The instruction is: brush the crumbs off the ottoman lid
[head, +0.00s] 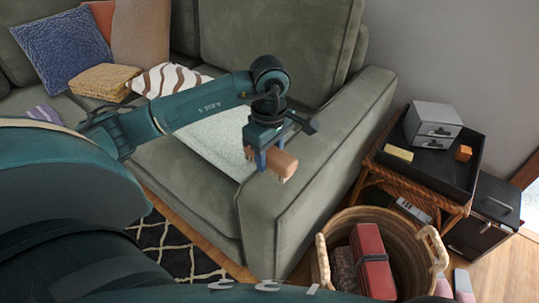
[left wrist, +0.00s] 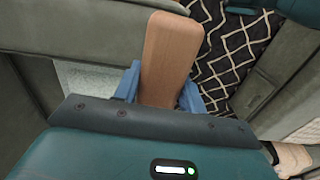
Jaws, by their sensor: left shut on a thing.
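My left gripper (head: 270,158) is shut on a wooden brush (head: 286,165). The brush is a light brown block with a bristle edge facing down, and it shows over the inner side of the sofa's right arm. In the left wrist view the smooth wooden back of the brush (left wrist: 172,55) stands up between the two blue fingers. I cannot make out the ottoman lid or any crumbs for certain in either view. My right gripper is not in view.
The green sofa (head: 185,165) bears a pale throw (head: 222,140) and several cushions. A wicker basket (head: 412,262) with a red item (head: 372,262) stands by its right arm (head: 325,150). A side table (head: 398,178) holds a grey drawer box (head: 432,123). A black patterned rug (head: 180,250) lies in front.

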